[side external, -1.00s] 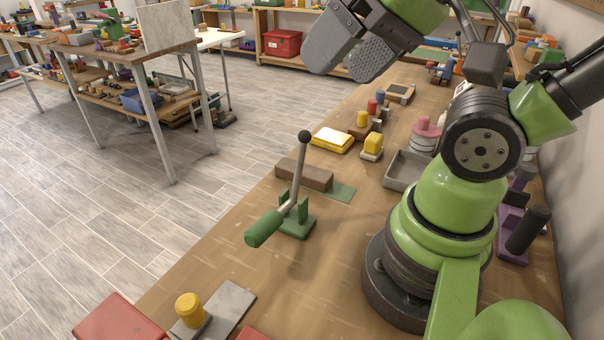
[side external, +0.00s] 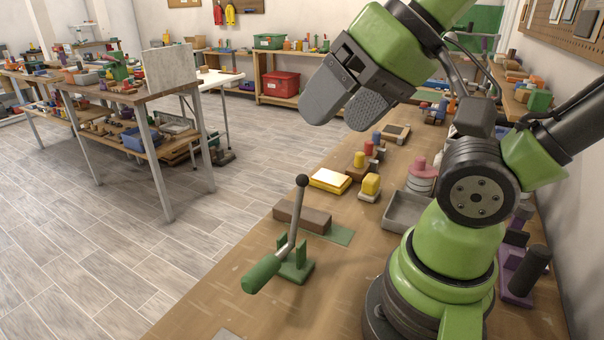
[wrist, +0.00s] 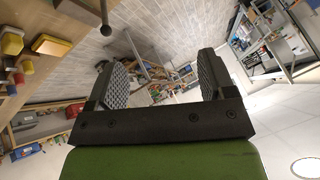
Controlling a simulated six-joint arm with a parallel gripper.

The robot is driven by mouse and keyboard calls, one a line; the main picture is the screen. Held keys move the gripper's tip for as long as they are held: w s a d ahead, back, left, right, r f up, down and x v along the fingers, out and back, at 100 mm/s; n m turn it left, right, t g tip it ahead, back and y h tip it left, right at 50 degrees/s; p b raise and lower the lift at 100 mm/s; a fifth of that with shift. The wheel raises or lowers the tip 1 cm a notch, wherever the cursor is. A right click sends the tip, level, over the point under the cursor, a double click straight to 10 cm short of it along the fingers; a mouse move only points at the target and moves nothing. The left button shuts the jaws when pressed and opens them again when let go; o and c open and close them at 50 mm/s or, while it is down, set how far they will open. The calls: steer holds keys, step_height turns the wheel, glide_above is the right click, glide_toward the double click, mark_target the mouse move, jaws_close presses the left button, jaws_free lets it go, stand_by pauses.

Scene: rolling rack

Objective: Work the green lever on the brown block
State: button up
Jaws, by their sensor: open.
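The green lever stands on the wooden bench, with a thick green grip (side external: 262,273) at its low left end, a grey rod (side external: 293,228) and a black ball knob (side external: 302,180) on top. The rod leans slightly and passes through a green bracket (side external: 295,262). A brown block (side external: 302,217) lies just behind it on the bench. My gripper (side external: 343,112) is open and empty, high above the bench and apart from the lever. In the wrist view my gripper (wrist: 163,76) shows both ridged pads with nothing between them. The ball knob (wrist: 107,30) appears there at the upper left.
A flat green plate (side external: 340,234) lies beside the brown block. A yellow box (side external: 330,180), a yellow-topped piece (side external: 370,186) and a grey tray (side external: 404,211) stand further back. Open floor lies left of the bench.

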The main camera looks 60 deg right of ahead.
steer(key=shift+c, duration=1.3)
steer(key=shift+w+a+f+m+g, duration=0.1)
steer(key=shift+w+m+g, duration=0.3)
steer(key=shift+w+m, duration=0.15)
steer(key=shift+c, duration=0.3)
steer(key=m+g+h, duration=0.2)
steer(key=m+g, duration=0.7)
steer(key=m, duration=0.3)
glide_above(257, 268)
steer(key=w, duration=0.2)
steer(key=w+x, duration=0.2)
steer(key=x, duration=0.6)
steer(key=w+f+x, duration=0.1)
steer(key=w+x, duration=0.1)
steer(key=x, duration=1.5)
steer(key=shift+s, duration=0.25)
